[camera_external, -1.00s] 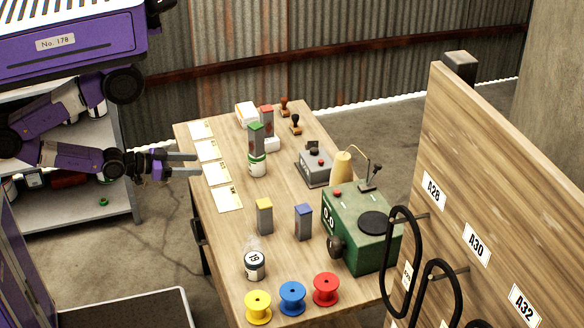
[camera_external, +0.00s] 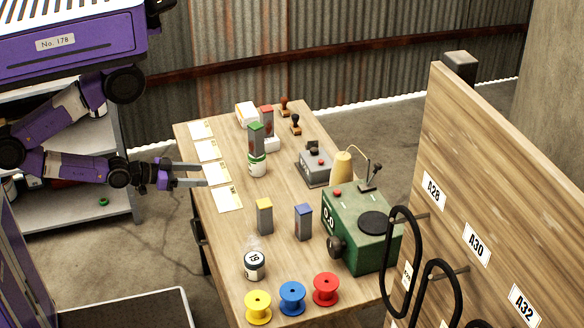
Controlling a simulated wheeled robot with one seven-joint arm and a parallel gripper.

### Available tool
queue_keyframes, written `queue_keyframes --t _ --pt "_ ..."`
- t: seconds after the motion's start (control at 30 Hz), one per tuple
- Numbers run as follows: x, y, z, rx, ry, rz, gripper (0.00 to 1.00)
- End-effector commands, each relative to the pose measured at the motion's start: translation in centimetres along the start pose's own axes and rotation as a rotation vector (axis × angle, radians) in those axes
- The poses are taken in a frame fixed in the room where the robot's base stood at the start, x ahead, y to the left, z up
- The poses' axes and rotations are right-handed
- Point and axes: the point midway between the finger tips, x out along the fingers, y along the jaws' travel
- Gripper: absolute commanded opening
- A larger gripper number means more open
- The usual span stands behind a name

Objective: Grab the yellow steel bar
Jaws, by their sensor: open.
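The yellow steel bar (camera_external: 265,218) is a short grey upright block with a yellow top, standing near the middle of the wooden table. A similar bar with a blue top (camera_external: 303,223) stands to its right. A green-topped bar (camera_external: 256,142) stands farther back on or behind a white and green can, and a red-topped bar (camera_external: 267,122) stands behind that. My gripper (camera_external: 204,175) is open and empty, reaching over the table's left edge above the paper cards. It is to the upper left of the yellow bar and apart from it.
A green machine (camera_external: 360,228) stands at the right, near a wooden panel (camera_external: 500,210) with hanging black loops. Paper cards (camera_external: 227,199) lie along the left edge.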

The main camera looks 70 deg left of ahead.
Motion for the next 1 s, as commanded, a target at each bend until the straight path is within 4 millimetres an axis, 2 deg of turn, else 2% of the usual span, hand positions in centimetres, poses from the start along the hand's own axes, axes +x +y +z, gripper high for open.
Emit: queue_keyframes --t 0.1,0.2,0.3,0.4,0.57,1.0 --pt "3.2 4.7 1.9 -0.034 -0.039 -0.019 0.62" --pt "6.6 9.0 2.4 -0.037 -0.065 -0.019 0.62" --pt "9.5 12.2 2.0 -0.021 -0.082 -0.015 0.62" --pt "11.5 14.2 1.4 -0.003 -0.087 -0.011 0.62" --pt "13.0 15.3 0.9 0.013 -0.085 -0.010 0.62" --pt "16.5 15.4 0.8 0.016 -0.084 -0.010 0.62"
